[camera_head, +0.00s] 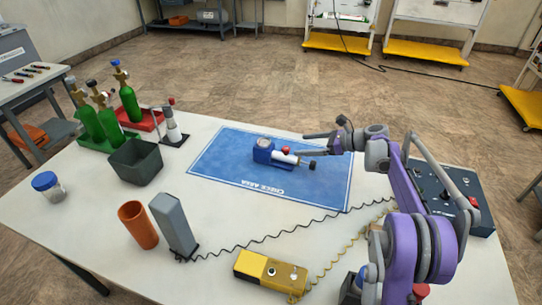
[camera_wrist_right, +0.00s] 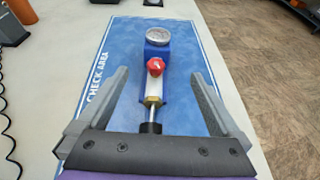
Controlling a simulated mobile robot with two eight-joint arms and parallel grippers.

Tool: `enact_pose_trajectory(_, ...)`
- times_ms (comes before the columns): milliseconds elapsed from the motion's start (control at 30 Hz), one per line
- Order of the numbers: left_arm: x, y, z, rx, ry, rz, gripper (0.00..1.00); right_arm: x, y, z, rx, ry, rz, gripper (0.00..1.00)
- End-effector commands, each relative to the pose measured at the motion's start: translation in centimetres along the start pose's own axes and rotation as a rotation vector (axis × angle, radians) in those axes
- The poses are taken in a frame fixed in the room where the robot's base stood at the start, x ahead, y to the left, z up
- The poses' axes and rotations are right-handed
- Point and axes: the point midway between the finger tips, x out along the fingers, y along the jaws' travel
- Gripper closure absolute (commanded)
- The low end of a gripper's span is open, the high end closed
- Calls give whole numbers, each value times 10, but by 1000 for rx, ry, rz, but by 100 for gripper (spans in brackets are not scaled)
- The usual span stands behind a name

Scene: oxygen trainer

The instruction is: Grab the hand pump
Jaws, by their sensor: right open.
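The hand pump lies on the blue check-area mat (camera_head: 225,160). It has a blue body with a round gauge (camera_head: 263,150), a red knob, a white barrel and a thin rod with a black end. My right gripper (camera_head: 300,145) is open above the pump, coming in from the handle side. In the right wrist view the pump (camera_wrist_right: 158,55) lies lengthwise between the spread fingers (camera_wrist_right: 160,76), with the rod and black end nearest the palm. No contact shows. My left gripper is not in view.
Green cylinders (camera_head: 130,104), a dark green bin (camera_head: 136,162), an orange cup (camera_head: 138,225), a grey upright box (camera_head: 174,225) and a yellow device (camera_head: 270,274) stand around the mat. Coiled cords cross the table front. A dark control box (camera_head: 452,200) is at right.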

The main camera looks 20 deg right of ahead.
Motion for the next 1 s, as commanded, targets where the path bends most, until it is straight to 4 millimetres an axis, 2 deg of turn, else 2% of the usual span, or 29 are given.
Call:
enact_pose_trajectory(300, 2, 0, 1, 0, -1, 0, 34, 44, 0, 0, 5, -4, 3, 0)
enact_pose_trajectory(567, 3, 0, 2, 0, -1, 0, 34, 66, 2, -1, 3, -3, 2, 0)
enact_pose_trajectory(800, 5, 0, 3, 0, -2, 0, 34, 101, 5, -2, 4, -2, 1, 0)
enact_pose_trajectory(1000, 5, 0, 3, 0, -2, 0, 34, 106, 5, -1, 4, -2, 0, 0)
